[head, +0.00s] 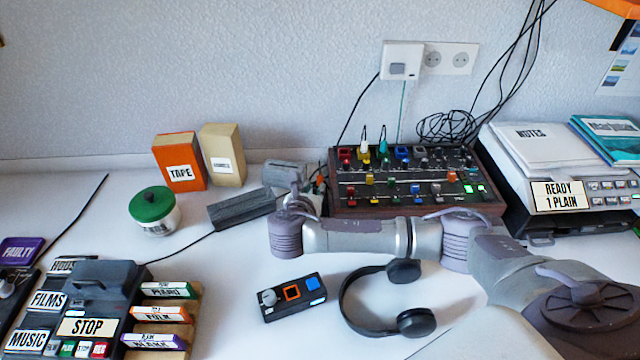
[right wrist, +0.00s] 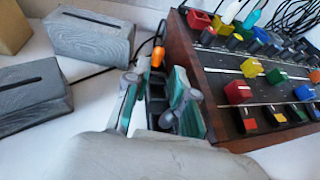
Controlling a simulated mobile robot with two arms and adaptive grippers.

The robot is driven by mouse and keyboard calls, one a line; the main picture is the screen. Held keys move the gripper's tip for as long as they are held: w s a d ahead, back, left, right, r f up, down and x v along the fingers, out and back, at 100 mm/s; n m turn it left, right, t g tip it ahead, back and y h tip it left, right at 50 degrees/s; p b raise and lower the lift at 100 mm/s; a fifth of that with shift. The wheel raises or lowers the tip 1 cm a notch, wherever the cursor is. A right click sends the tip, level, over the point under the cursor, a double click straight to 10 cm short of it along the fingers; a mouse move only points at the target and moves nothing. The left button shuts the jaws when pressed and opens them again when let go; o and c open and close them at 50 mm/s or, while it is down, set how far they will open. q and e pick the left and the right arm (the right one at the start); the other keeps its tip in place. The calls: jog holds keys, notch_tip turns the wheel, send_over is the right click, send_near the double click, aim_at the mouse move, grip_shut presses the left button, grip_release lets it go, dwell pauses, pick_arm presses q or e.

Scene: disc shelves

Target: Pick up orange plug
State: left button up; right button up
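The orange plug (right wrist: 157,57) shows in the right wrist view just beyond my right gripper, with a dark cable rising from it. In the head view only a small orange bit (head: 320,181) shows, beside the mixer's left side and partly hidden by my right gripper. My right gripper (right wrist: 158,100) has its two green-padded fingers apart, one on each side of a dark part below the plug. The plug appears in line with the gap, and I see no finger closed on it. The right gripper (head: 296,192) also shows in the head view. My left gripper is not in view.
The wooden-sided mixer (head: 418,210) stands close right of the gripper. Grey slotted blocks (head: 240,209) stand close left. Headphones (head: 360,328) and a small button box (head: 292,297) lie in front. A green-lidded jar (head: 155,213) stands farther left.

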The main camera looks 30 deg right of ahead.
aim_at(319, 178)
jog(key=x, duration=0.6)
jog(key=shift+w+d+r, duration=0.1)
jog(key=shift+w+d, duration=0.05)
jog(key=shift+w, duration=0.15)
grip_shut()
